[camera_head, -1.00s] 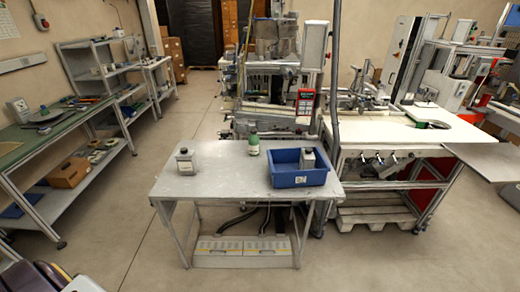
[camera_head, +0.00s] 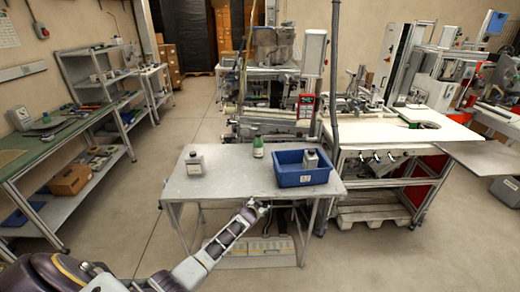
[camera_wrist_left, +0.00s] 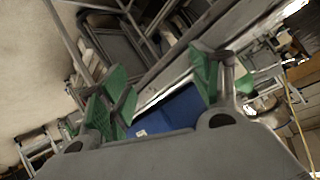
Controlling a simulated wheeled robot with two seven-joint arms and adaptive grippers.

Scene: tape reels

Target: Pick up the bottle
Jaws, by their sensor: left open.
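Another grey bottle (camera_head: 311,160) stands in the blue bin (camera_head: 300,178) at the right. My left gripper (camera_head: 262,206) is by the table's front edge, in front of the bottles and apart from them. In the left wrist view its green-padded fingers (camera_wrist_left: 160,92) are spread and empty, with the blue bin (camera_wrist_left: 172,118) showing between them. My right gripper is out of view.
A long green-topped bench (camera_head: 60,137) with shelves runs along the left. A white workbench (camera_head: 385,135) with machinery stands close behind and right of the table. Floor is clear left of the table. The tabletop between the left bottle and the bin is largely bare.

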